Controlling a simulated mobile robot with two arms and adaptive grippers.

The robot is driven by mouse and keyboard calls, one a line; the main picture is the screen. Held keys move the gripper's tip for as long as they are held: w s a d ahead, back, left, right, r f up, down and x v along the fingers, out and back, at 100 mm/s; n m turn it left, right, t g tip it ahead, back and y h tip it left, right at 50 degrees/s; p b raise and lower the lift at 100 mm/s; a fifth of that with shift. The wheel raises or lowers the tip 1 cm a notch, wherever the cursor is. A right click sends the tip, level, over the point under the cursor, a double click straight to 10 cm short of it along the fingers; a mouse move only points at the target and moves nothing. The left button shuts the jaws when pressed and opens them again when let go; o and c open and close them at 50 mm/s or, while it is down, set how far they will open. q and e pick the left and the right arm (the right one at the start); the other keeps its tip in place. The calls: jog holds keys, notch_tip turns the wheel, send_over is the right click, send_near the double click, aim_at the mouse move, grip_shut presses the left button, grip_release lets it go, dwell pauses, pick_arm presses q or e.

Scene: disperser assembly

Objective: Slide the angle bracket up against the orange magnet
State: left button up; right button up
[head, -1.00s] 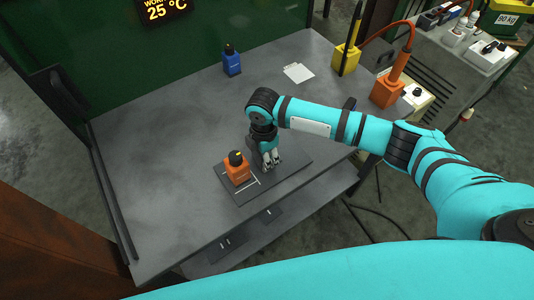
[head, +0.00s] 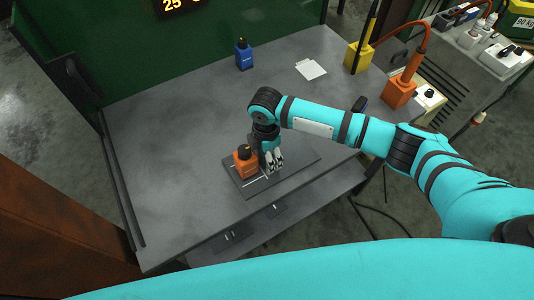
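The orange magnet (head: 246,163), a block with a black knob on top, stands upright on a dark flat plate (head: 300,164) on the grey table. My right gripper (head: 273,161) points down just right of the magnet, low over the plate. Its fingertips show as pale grey pieces close together; whether they are open or shut is unclear. I cannot clearly make out the angle bracket. A dark grey piece (head: 255,147) between the gripper and the magnet may be it or part of the gripper. Thin light lines show on the plate by the magnet. My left gripper is not in view.
A blue block with a black knob (head: 243,56) stands at the back of the table (head: 170,135). White sheets (head: 310,69) lie at the back right, near a yellow holder (head: 358,56) and an orange holder (head: 399,92). The left half of the table is clear.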

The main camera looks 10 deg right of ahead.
notch_tip(320, 180, up, 12)
dwell(0.6)
